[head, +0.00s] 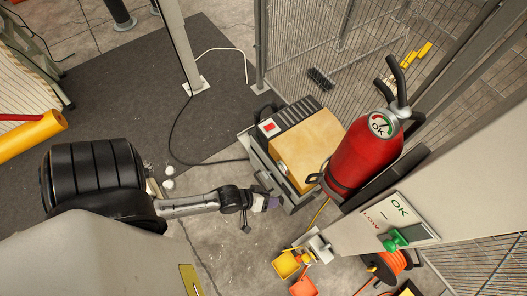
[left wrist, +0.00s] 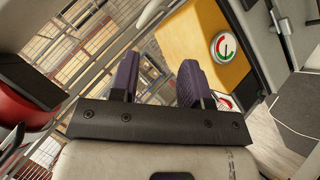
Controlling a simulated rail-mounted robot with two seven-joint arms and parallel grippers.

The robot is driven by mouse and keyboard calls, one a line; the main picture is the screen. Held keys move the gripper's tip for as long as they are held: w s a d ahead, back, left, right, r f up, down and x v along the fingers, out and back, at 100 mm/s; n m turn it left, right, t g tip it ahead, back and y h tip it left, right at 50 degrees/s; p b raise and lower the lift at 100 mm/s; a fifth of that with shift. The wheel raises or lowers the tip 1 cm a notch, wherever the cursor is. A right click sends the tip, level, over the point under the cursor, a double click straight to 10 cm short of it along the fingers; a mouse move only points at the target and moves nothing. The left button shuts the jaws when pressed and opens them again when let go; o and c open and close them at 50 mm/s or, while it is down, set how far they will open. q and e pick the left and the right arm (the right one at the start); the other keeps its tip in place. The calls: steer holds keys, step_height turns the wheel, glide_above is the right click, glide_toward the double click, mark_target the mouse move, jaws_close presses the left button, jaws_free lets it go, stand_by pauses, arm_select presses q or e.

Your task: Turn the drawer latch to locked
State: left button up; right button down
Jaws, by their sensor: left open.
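A grey machine (head: 262,165) with a tan top block (head: 307,150) stands right of centre in the head view. My left gripper (head: 271,203) is close to its lower front edge; I cannot tell whether they touch. In the left wrist view my left gripper (left wrist: 160,75) has its two purple fingers apart, with nothing between them. Beyond the fingers is a yellow-tan panel (left wrist: 190,30) with a round dial (left wrist: 223,47). I cannot make out the drawer latch for certain in either view. My right gripper is not in view.
A red fire extinguisher (head: 367,155) stands right of the machine. An OK/LOW board (head: 400,215) with a green knob is at lower right. A wire mesh fence (head: 330,45) is behind. A cable runs over the dark mat (head: 120,90). Floor left of the machine is fairly open.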

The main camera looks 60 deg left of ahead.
arm_select(q)
steer(key=a+f+n+t+b, duration=0.2)
steer(key=a+f+n+b, duration=0.2)
steer(key=f+b, duration=0.8)
steer(key=n+t+y+b, duration=0.55)
steer(key=n+b, duration=0.25)
steer(key=b, duration=1)
glide_toward(269, 177)
steer(key=w+a+f+b, duration=0.1)
steer(key=w+a+b, duration=0.2)
steer(key=w+b, duration=0.2)
steer(key=shift+w+n, duration=0.3)
steer(key=shift+w, duration=0.9)
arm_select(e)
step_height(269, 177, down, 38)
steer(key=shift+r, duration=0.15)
arm_select(q)
steer(key=shift+a+h, duration=0.1)
steer(key=shift+h, duration=0.15)
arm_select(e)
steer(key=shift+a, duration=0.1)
arm_select(q)
jaws_close()
